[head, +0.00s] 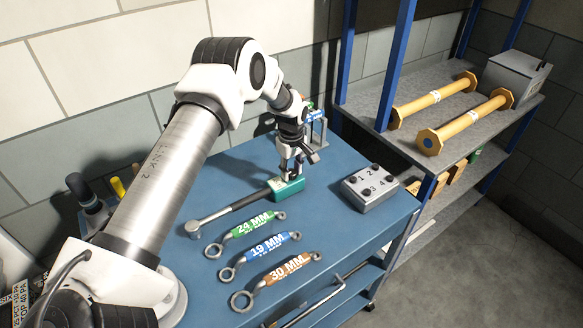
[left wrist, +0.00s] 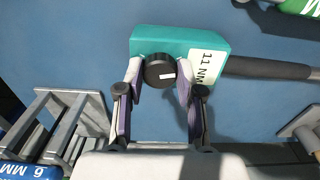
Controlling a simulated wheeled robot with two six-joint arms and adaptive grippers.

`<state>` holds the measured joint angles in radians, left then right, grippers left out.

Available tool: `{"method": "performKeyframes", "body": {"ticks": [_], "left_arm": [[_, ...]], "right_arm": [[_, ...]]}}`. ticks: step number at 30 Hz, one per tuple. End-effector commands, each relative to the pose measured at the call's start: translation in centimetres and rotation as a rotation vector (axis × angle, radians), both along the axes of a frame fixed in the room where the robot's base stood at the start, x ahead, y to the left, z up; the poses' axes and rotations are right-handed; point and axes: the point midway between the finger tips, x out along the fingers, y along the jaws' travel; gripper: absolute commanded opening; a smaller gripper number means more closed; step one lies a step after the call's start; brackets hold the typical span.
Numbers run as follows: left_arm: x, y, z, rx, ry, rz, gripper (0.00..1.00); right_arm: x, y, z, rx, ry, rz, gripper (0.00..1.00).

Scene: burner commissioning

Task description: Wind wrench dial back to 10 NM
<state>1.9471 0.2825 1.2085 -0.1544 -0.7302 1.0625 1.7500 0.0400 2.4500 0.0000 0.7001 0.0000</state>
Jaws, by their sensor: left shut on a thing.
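The torque wrench (head: 240,205) lies on the blue bench top, its teal body (head: 291,189) at the right end and its ratchet head at the left. In the left wrist view the teal body (left wrist: 178,42) carries a white label (left wrist: 207,69) that reads 11 NM. A round black dial (left wrist: 159,71) with a small white mark sits at the body's edge. My left gripper (head: 291,172) is above the teal body, its fingers shut on the dial, one on each side. My right gripper is in neither view.
Spanners marked 24 MM (head: 254,224), 19 MM (head: 262,251) and 30 MM (head: 285,271) lie in front of the wrench. A grey box with numbered knobs (head: 369,187) stands to the right. A grey rack (left wrist: 62,128) stands beside the wrench. Yellow-ended rollers (head: 433,100) lie on the shelf.

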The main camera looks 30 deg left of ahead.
Motion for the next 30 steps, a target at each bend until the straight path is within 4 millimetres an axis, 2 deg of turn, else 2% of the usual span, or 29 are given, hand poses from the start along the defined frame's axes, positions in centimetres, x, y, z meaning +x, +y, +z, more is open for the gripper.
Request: {"method": "performKeyframes", "body": {"ticks": [12, 30], "left_arm": [[-0.19, 0.03, -0.27, 0.000, 0.006, 0.256, 0.02], [-0.21, 0.03, -0.34, 0.000, 0.006, 0.311, 0.02]], "right_arm": [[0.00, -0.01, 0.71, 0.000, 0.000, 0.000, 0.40], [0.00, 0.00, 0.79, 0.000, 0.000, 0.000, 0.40]]}}
